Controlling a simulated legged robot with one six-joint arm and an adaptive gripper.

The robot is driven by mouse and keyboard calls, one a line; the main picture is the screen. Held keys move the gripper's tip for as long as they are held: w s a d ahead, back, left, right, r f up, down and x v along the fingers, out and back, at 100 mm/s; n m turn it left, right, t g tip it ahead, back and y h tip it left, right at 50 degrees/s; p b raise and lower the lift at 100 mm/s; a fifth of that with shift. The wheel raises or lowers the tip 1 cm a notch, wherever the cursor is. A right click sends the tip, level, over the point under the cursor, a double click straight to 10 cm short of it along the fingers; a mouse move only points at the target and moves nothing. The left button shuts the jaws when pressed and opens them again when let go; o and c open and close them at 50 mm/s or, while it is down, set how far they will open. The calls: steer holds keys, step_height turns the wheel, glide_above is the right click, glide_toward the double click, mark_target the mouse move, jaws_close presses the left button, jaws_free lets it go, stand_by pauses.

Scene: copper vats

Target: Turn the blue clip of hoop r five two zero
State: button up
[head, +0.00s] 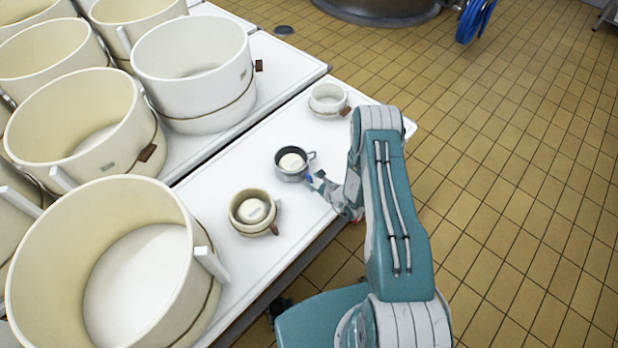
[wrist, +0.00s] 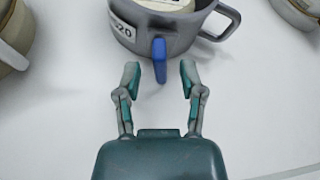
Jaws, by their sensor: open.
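The grey hoop (head: 290,174) stands on the white table between two cream hoops, with a pale round thing inside it. In the wrist view the hoop (wrist: 182,38) carries a white label that ends in "520", partly cut off. Its blue clip (wrist: 159,60) sticks out from the side towards my gripper. My gripper (wrist: 160,78) is open, one finger on each side of the blue clip's lower end, with a gap on both sides. In the head view the clip (head: 309,177) is a small blue spot beside my gripper (head: 318,181).
A cream hoop (head: 253,212) with a brown clip stands nearer on the table, and a smaller one (head: 328,100) stands farther back. Several large cream hoops (head: 195,72) crowd the left. The white table (head: 300,240) is bare around the grey hoop. Tiled floor lies right.

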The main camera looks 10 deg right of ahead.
steer(key=shift+x, duration=1.35)
jaws_close()
steer(key=shift+m+g+y, duration=0.5)
steer(key=shift+m, duration=0.4)
